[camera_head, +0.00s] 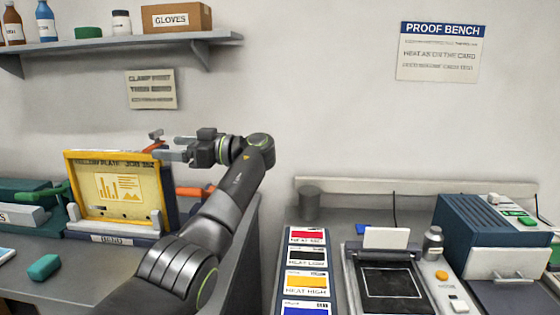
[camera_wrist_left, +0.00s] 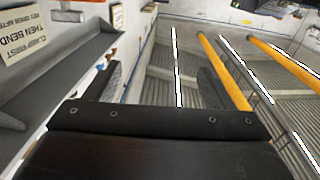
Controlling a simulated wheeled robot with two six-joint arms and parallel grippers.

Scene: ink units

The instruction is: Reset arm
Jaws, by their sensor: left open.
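My left arm comes up from the bottom of the head view and bends toward the left. Its gripper (camera_head: 160,146) is raised in front of the wall, beside the top right corner of the yellow-framed plate (camera_head: 120,190). In the left wrist view the two dark fingers of this gripper (camera_wrist_left: 158,85) stand wide apart with nothing between them. Whether the gripper touches the yellow frame cannot be told from the head view. My right gripper is in neither view.
A shelf (camera_head: 120,45) with bottles and a GLOVES box (camera_head: 176,18) hangs above the left bench. A teal block (camera_head: 43,267) lies on that bench. At right are coloured heat cards (camera_head: 307,255), a dark press plate (camera_head: 390,282) and a blue machine (camera_head: 490,235).

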